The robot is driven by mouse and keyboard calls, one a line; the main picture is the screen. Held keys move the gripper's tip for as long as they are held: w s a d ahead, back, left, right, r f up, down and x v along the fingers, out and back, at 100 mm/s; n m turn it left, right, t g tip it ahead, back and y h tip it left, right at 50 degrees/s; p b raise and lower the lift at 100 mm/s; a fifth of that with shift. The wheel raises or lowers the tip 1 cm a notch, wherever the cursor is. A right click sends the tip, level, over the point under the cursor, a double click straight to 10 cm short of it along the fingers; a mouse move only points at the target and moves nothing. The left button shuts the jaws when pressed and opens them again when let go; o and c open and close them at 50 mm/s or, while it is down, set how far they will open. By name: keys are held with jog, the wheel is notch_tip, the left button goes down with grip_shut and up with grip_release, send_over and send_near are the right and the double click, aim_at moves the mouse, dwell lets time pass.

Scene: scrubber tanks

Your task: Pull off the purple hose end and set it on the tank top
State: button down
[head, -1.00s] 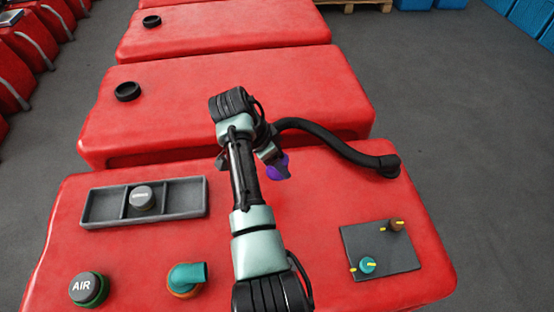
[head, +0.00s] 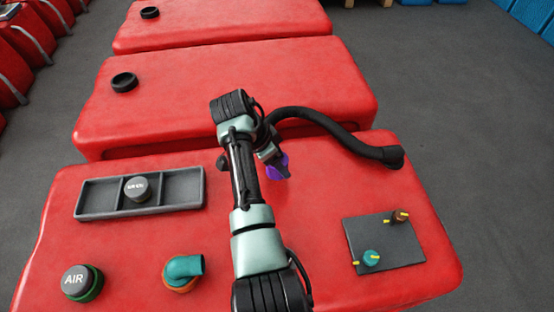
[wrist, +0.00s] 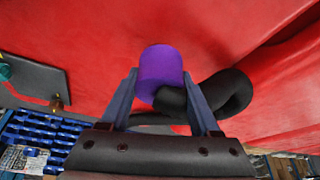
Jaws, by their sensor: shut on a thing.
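The purple hose end (head: 279,166) is on the black corrugated hose (head: 335,128), which arches from a black fitting (head: 393,157) at the right of the red tank top (head: 310,225). My gripper (wrist: 160,78) is shut on the purple hose end, which shows between its fingers in the wrist view (wrist: 160,68). In the head view my arm covers part of the gripper and the hose. Whether the hose end touches anything beneath it is hidden.
A grey three-part tray (head: 190,188) holds a dark cap (head: 137,188). A teal elbow (head: 185,268), an AIR cap (head: 76,281) and a dark valve plate (head: 392,258) are also on the tank top. Clear red surface lies right of my arm. Another red tank (head: 220,80) stands behind.

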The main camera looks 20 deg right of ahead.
aim_at(283, 156)
jog(key=shift+f+b, duration=1.05)
jog(key=shift+f, duration=0.55)
jog(key=shift+c, duration=0.2)
grip_release()
jog(key=shift+o, duration=0.2)
jog(key=shift+r, duration=0.15)
jog(key=shift+r+p, duration=3.55)
jog(key=shift+r, duration=0.35)
